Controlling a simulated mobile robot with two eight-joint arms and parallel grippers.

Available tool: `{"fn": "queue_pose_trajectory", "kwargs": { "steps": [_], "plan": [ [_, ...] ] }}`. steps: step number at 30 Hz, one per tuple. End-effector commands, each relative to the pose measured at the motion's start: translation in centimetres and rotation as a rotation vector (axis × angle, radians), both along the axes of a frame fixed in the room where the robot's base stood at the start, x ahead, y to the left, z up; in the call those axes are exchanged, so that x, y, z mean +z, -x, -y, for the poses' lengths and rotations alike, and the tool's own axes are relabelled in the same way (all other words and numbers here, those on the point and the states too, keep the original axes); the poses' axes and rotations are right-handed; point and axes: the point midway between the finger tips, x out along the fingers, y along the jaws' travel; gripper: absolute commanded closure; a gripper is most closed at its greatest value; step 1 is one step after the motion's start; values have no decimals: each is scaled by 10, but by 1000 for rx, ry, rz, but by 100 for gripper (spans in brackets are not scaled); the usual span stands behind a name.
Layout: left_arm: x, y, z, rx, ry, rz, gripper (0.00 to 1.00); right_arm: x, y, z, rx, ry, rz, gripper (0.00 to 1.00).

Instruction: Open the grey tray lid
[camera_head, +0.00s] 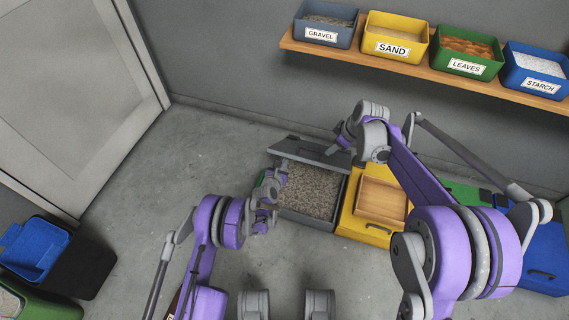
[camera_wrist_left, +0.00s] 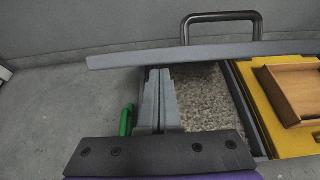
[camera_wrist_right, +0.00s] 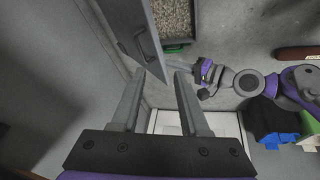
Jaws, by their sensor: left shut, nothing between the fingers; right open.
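The grey tray (camera_head: 313,221) stands on the floor with gravel (camera_head: 310,190) inside. Its grey lid (camera_head: 308,150) is raised and tilted up along the far side, leaving the gravel exposed. The lid also shows in the left wrist view (camera_wrist_left: 200,56), with its dark handle (camera_wrist_left: 222,16) beyond the edge. My left gripper (camera_head: 282,166) is shut and empty at the tray's left part, its tips near the lid; contact is unclear. My right gripper (camera_wrist_right: 160,75) is open and empty, close to the lid's handle (camera_wrist_right: 140,46) and outer face.
A yellow bin (camera_head: 364,233) with a wooden tray (camera_head: 381,202) stands right of the grey tray. Labelled boxes sit on a wooden shelf (camera_head: 420,72) above. Blue (camera_head: 35,247) and green containers are at lower left. Open floor (camera_head: 150,190) lies left of the tray.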

Motion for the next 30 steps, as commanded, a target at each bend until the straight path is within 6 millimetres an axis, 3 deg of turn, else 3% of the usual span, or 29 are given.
{"fn": "queue_pose_trajectory", "kwargs": {
  "steps": [6,15,22,30],
  "plan": [
    [0,0,0,0,0,0,100,42,68,3,-183,-16,-32,55],
    [0,0,0,0,0,0,100,70,170,9,-440,-42,-60,55],
    [0,0,0,0,0,0,100,70,251,15,-637,-70,-68,55],
    [0,0,0,0,0,0,100,50,329,23,-838,-104,-67,55]
  ]
}}
